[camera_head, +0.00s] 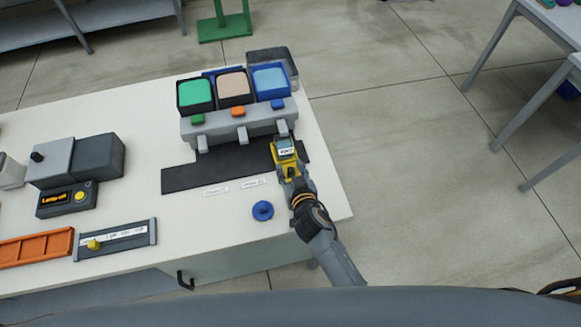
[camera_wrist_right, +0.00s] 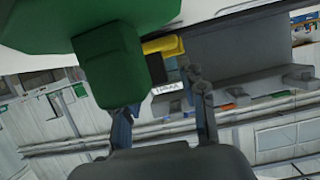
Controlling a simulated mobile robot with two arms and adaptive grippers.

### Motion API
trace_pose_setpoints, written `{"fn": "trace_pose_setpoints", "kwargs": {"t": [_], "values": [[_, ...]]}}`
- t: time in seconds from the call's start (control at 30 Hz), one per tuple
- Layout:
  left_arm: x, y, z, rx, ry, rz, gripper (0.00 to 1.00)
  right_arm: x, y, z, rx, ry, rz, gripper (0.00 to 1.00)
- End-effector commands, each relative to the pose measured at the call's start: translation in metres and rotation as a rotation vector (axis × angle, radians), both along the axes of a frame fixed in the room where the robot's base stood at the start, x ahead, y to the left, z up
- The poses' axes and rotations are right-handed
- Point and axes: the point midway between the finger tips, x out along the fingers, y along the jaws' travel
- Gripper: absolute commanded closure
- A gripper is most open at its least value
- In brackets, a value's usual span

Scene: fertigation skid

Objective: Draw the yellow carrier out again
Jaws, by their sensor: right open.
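The yellow carrier (camera_head: 284,146) is at the right end of the black mat (camera_head: 215,171), in front of the blue-tabbed station of the grey dispenser (camera_head: 235,125). It bears a pale label. My right gripper (camera_head: 288,170) is at the carrier's near side, jaws open. In the right wrist view a yellow part (camera_wrist_right: 163,46) shows beyond the open fingers (camera_wrist_right: 163,100), partly hidden by a large green block (camera_wrist_right: 110,65). I cannot tell whether the fingers touch the carrier. My left gripper is not in view.
Green, peach and blue bins (camera_head: 233,87) sit on the dispenser. A blue round knob (camera_head: 263,211) lies left of my right arm. A grey device (camera_head: 75,165), a slide gauge (camera_head: 115,240) and an orange tray (camera_head: 36,248) are at left. The white table's (camera_head: 185,228) front middle is free.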

Motion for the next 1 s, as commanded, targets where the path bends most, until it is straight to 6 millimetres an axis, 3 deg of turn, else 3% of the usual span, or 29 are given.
{"fn": "trace_pose_setpoints", "kwargs": {"t": [0.37,0.57,1.0], "values": [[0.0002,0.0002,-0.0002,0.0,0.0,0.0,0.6,0.0045,0.0008,-0.0018,0.002,0.0,-0.001,0.58],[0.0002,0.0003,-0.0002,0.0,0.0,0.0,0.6,0.0044,0.0007,-0.0017,0.001,0.0,0.0,0.99],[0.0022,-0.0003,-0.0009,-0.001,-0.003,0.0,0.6,0.01,-0.0008,-0.0021,0.0,0.0,-0.001,1.0]]}}
